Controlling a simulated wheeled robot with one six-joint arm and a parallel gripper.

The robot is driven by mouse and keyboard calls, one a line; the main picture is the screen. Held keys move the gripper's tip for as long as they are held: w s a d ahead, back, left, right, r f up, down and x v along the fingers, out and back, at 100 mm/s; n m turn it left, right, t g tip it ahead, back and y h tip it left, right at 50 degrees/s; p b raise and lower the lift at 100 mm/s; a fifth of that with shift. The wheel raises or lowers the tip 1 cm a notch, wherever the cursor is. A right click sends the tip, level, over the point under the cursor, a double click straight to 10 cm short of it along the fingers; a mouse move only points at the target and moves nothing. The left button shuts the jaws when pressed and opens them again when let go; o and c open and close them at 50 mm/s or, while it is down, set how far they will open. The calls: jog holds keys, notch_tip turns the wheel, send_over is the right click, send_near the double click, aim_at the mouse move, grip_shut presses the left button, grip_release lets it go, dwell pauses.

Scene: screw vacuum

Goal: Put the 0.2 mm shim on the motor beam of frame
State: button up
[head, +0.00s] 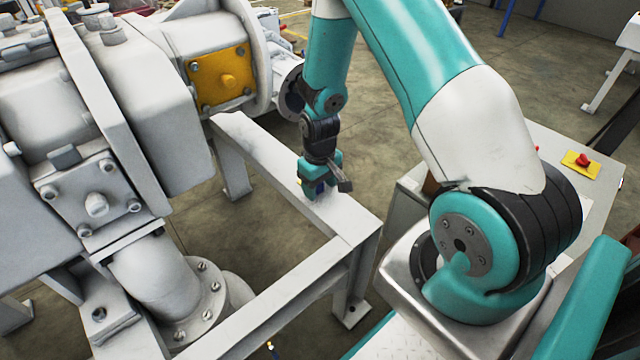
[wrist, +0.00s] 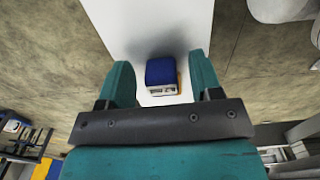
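A small blue block (wrist: 161,72) with a pale label and an orange edge shows in the wrist view; it may be the shim, but I cannot read its marking. It sits on or just above the white beam of the frame (wrist: 125,22), with a dark shadow around it. My gripper (head: 322,188) is over the frame's beam (head: 275,168) in the head view. Its two teal fingers stand on either side of the block, with a gap visible on each side. In the head view the block is mostly hidden by my gripper.
A large grey vacuum pump (head: 95,110) with a yellow plate (head: 220,76) stands at the left. A cabinet with a red button on a yellow base (head: 581,160) is at the right. Floor is open inside the frame and behind the beam.

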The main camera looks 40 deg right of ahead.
jog(key=a+r+n+y+p, duration=0.1)
jog(key=a+r+p, duration=0.15)
jog(key=r, duration=0.75)
jog(key=a+r+p, duration=0.2)
jog(key=a+r, duration=0.2)
jog(key=r, duration=0.5)
jog(key=s+a+r+n+y, duration=0.1)
jog(key=s+a+r+n, duration=0.1)
jog(key=s+a+r, duration=0.5)
jog(key=s+a+r+n+y, duration=0.2)
jog(key=s+a+r, duration=0.6)
jog(key=s, duration=0.4)
jog(key=shift+s+r+n, duration=0.25)
jog(key=shift+r+n, duration=0.05)
jog(key=shift+n, duration=0.5)
jog(key=shift+a, duration=0.1)
